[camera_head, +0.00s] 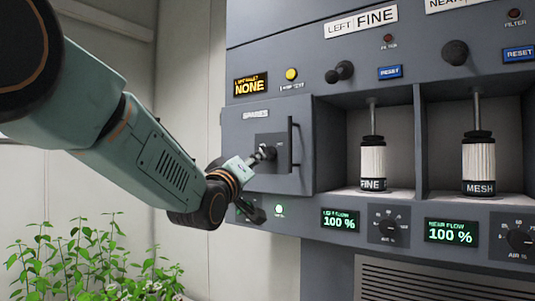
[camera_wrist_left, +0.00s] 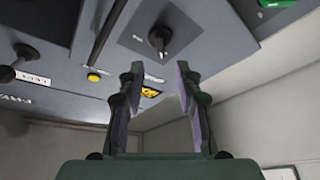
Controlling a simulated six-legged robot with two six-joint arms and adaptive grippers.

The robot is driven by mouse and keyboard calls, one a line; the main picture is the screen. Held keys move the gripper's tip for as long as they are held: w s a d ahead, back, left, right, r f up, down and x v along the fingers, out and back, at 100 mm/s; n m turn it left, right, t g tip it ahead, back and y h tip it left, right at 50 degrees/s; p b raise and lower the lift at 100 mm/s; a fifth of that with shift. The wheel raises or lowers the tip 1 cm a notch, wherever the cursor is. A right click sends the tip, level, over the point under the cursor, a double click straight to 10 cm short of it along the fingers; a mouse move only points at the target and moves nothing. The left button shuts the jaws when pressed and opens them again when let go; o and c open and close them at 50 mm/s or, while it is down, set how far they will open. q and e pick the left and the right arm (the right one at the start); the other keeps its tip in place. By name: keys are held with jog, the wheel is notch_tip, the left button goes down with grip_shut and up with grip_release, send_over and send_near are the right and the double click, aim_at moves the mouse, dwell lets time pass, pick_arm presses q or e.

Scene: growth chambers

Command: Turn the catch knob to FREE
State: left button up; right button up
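The catch knob (camera_head: 268,152) is a dark knob on a grey plate on the SPARES door (camera_head: 292,178). In the wrist view the knob (camera_wrist_left: 160,38) has a light pointer mark; its small lettering is too small to read. My left arm reaches in from the left in the head view. My left gripper (camera_head: 256,159) is close to the knob and partly overlaps it there. In the wrist view the left gripper (camera_wrist_left: 158,67) has its two fingers apart with nothing between them, and the knob lies beyond the fingertips. My right gripper is not in view.
A vertical black handle (camera_head: 291,144) stands out on the door, right of the knob. Open bays to the right hold FINE (camera_head: 373,163) and MESH (camera_head: 478,164) filters. Green plants (camera_head: 90,262) stand lower left.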

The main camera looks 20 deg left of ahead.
aim_at(265, 151)
pick_arm(q)
jog(key=shift+n, duration=0.6)
jog(key=p+x, duration=0.1)
jog(key=x, duration=0.1)
jog(key=p+x, duration=0.1)
jog(key=x, duration=0.2)
jog(key=p+x, duration=0.1)
jog(key=x, duration=0.1)
jog(key=shift+w+r, duration=0.15)
jog(key=shift+r, duration=0.25)
jog(key=shift+w+a+f, duration=0.1)
jog(key=shift+w+f, duration=0.25)
jog(key=shift+w, duration=0.3)
jog(key=c, duration=0.5)
jog(key=shift+c, duration=0.9)
jog(key=shift+s, duration=0.2)
grip_shut()
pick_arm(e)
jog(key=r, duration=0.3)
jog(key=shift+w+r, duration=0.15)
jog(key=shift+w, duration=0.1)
